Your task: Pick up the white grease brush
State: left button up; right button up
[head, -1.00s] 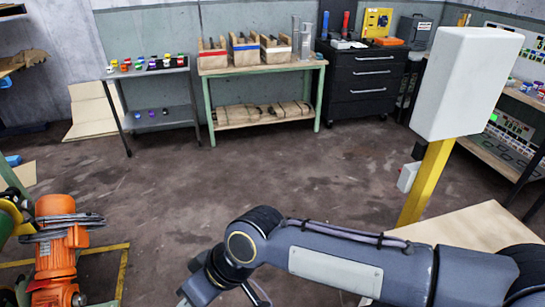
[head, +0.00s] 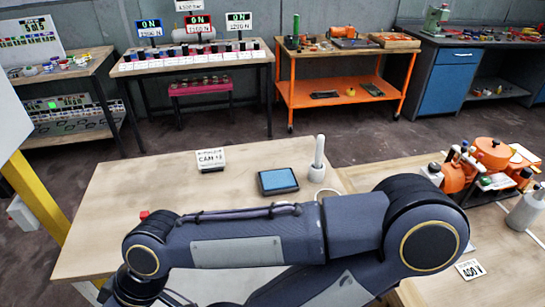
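I cannot make out a white grease brush for certain. A white upright rod-like thing (head: 318,158) with a rounded top stands at the back of the wooden table (head: 120,195), right of a blue-screened tablet (head: 278,181). A pale pot-like thing (head: 524,211) stands at the right edge, partly cut off. I cannot tell whether either one is or holds the brush. My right arm crosses the front of the table from the right and hides part of it. Its fingers are below the picture's bottom edge. My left gripper is out of view.
An orange machine part (head: 492,154) with small bottles around it sits on the table's right side. A yellow post (head: 38,198) stands at the left. The table's back left is bare.

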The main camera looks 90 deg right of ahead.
aim_at(321, 138)
jog(key=z, duration=3.35)
